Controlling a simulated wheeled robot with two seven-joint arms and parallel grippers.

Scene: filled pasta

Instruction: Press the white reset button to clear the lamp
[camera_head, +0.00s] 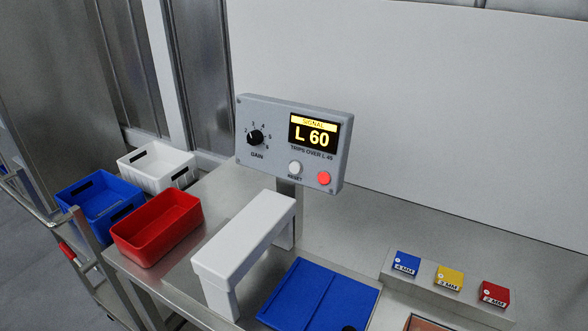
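The white reset button (294,168) sits on the lower middle of a grey control panel (268,114), above the label "RESET". A round red lamp (324,178) is to its right and looks bright. The display (313,134) above reads "SIGNAL", "L 60", with "TRIPS OVER L 45" printed below it. A black gain knob (255,138) is at the panel's left. Nothing touches the button. Neither gripper shows in the head view.
A white arch (240,243) stands on the steel table before the panel, beside a blue tray (340,290). A red bin (155,230) is left, with blue (100,205) and white (157,167) crates behind. Blue (406,263), yellow (449,278) and red (494,294) blocks are right.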

